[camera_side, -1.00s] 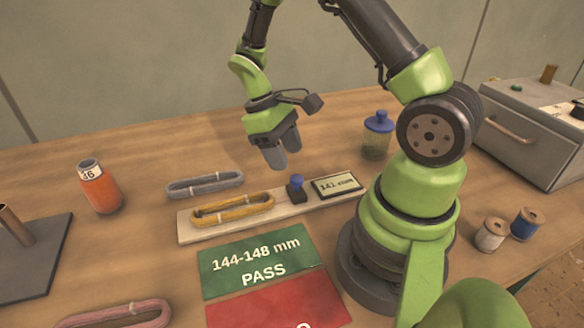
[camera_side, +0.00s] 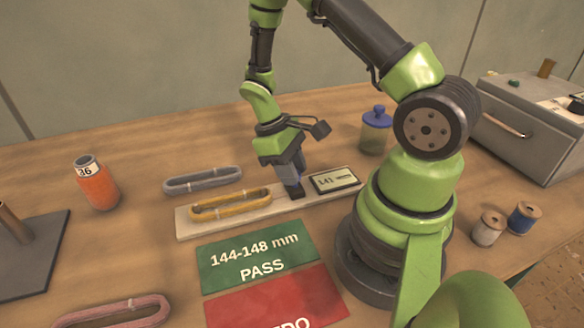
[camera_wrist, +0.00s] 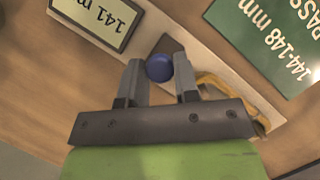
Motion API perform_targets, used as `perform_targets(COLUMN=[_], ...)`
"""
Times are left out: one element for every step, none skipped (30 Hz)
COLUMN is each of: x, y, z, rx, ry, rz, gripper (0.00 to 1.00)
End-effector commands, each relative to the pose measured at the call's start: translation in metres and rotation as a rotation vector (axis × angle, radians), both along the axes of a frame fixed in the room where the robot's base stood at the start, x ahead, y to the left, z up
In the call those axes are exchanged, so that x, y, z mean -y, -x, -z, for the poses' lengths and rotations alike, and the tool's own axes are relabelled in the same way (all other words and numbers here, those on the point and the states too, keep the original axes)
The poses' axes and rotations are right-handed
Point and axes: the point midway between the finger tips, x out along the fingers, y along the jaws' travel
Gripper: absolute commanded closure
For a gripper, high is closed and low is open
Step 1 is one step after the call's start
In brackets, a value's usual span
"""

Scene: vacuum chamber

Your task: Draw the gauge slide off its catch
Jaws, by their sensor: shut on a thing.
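The gauge board (camera_side: 187,228) lies on the table with a yellow looped skein (camera_side: 215,209) on it. Its slide is a dark block (camera_side: 298,194) with a blue knob, left of the display (camera_side: 333,181), which reads about 141 mm. In the wrist view the blue knob (camera_wrist: 159,68) sits between the two fingers, and the dark block (camera_wrist: 168,44) shows beyond it. My gripper (camera_side: 290,184) is down over the slide, shut on the knob; it also shows in the wrist view (camera_wrist: 159,75). In the side view my fingers hide the knob.
A grey skein (camera_side: 203,180) lies behind the board. A green card reading 144-148 mm PASS (camera_side: 257,256) and a red card (camera_side: 277,302) lie in front. An orange bottle (camera_side: 97,185) stands left, a blue-lidded jar (camera_side: 375,133) behind right. A pink skein (camera_side: 112,312) lies front left.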

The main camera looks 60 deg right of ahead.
Motion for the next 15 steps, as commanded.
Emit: perform_targets(x=[-0.0009,-0.0023,-0.0043,-0.0048,-0.0046,-0.0044,-0.0043,-0.0043,-0.0043,-0.0043,-0.0043,-0.0043,-0.0043,-0.0043,-0.0043], y=[-0.0012,-0.0027,-0.0048,-0.0051,-0.0048,-0.0046,-0.0046,-0.0046,-0.0046,-0.0046,-0.0046,-0.0046,-0.0046,-0.0046,-0.0046], z=[-0.0002,-0.0001,0.0000,-0.0001,-0.0001,-0.0002,-0.0002,-0.0002,-0.0002,-0.0002,-0.0002,-0.0002,-0.0002,-0.0002,-0.0002], rx=[0.001,0.001,0.002,0.001,0.000,0.000,0.000,0.000,0.000,0.000,0.000,0.000,0.001,0.000,0.001], ry=[0.001,0.001,0.001,0.001,0.001,0.001,0.001,0.001,0.001,0.001,0.001,0.001,0.001,0.001,0.001], rz=[-0.001,-0.001,-0.003,-0.001,0.000,0.000,0.000,0.000,0.000,0.000,0.000,0.000,0.000,0.000,0.000], gripper=[1.00,1.00,1.00,1.00,1.00,1.00,1.00,1.00,1.00,0.69,0.62,0.53,0.46,0.46,0.46])
